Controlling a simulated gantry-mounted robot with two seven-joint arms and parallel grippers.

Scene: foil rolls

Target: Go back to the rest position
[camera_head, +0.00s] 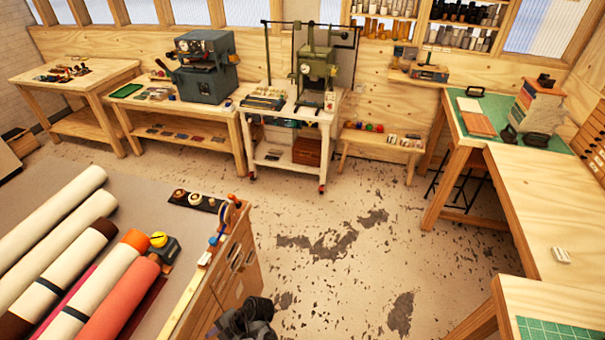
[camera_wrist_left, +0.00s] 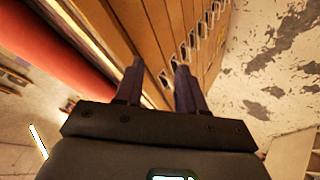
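Several foil rolls lie side by side on the grey table at the left of the head view: cream ones (camera_head: 62,240), one with an orange end (camera_head: 134,240), and a salmon-red roll (camera_head: 120,300). My left gripper is at the bottom edge of the head view (camera_head: 247,320), beside the drawer front and apart from the rolls. In the left wrist view its two dark fingers (camera_wrist_left: 159,72) stand apart with nothing between them. A blurred red roll (camera_wrist_left: 75,45) shows at upper left there. My right gripper is not in view.
A wooden drawer cabinet (camera_head: 232,265) with metal handles borders the left gripper. A yellow-topped tool (camera_head: 160,250) and an orange-wheeled tool (camera_head: 229,215) sit on the table. Wooden benches (camera_head: 555,200) stand at right, machine tables behind. The stained floor (camera_head: 340,255) between is open.

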